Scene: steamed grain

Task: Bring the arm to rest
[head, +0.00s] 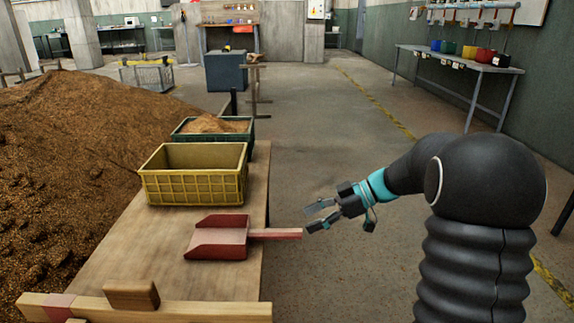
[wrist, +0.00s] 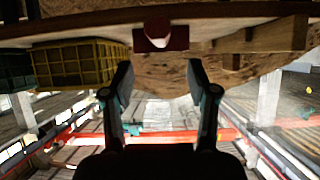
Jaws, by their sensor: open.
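My gripper (head: 314,217) is open and empty, just off the right edge of the wooden table (head: 243,283). Its fingertips lie close to the handle end of a red scoop (head: 222,238). The scoop lies on the table with its pink handle sticking out to the right past the edge. In the wrist view, both fingers of my gripper (wrist: 157,78) stand wide apart with nothing between them. There the scoop (wrist: 160,38) shows end-on, beyond the fingertips. Contact between fingers and handle cannot be seen.
A yellow crate (head: 194,190) stands behind the scoop. A green crate (head: 245,138) with grain is behind it. A wooden block (head: 132,294) sits at the table's front. A big grain heap (head: 70,150) fills the left. The floor (head: 330,130) behind my arm is clear.

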